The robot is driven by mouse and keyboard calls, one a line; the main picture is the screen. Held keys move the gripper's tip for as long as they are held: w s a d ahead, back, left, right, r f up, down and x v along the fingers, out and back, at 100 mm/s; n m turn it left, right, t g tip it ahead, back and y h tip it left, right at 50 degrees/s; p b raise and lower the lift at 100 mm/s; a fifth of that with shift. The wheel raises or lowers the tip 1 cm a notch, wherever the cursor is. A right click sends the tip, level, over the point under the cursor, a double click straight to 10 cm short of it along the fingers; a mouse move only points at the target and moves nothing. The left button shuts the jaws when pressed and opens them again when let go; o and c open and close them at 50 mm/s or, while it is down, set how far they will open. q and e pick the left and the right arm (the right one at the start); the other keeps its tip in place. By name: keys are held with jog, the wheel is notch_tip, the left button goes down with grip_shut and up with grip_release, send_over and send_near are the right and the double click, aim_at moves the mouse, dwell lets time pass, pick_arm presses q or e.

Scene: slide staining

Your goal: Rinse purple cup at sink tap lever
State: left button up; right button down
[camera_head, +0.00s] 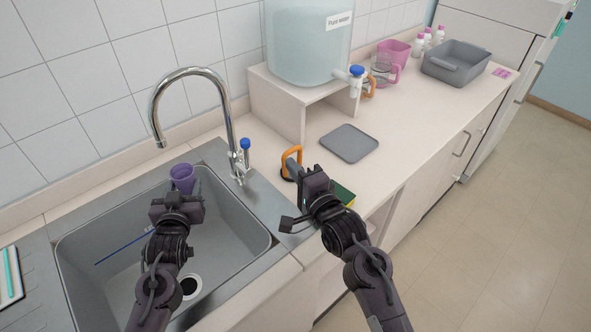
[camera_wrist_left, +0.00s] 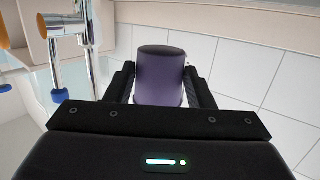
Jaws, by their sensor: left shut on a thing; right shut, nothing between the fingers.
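The purple cup (camera_head: 182,178) is over the sink, below and slightly right of the tap spout end (camera_head: 160,143). My left gripper (camera_head: 181,193) is shut on the cup. In the left wrist view the cup (camera_wrist_left: 160,78) sits between both fingers; its inside is hidden. The chrome tap (camera_head: 229,115) arches over the basin, with its blue-tipped lever (camera_head: 244,151) right of the cup and apart from it. No water stream shows. My right gripper (camera_head: 297,172) is shut and empty above the counter right of the tap, by an orange handle (camera_head: 293,155).
The grey sink basin (camera_head: 232,258) has a drain and a thin blue rod. A green and yellow sponge (camera_head: 344,194) lies behind my right wrist. A grey mat (camera_head: 349,143), a water tank (camera_head: 308,40) on a stand, jugs and a grey tub (camera_head: 456,62) occupy the counter.

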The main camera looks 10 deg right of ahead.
jog(key=shift+s+d, duration=0.15)
jog(key=shift+s, duration=0.15)
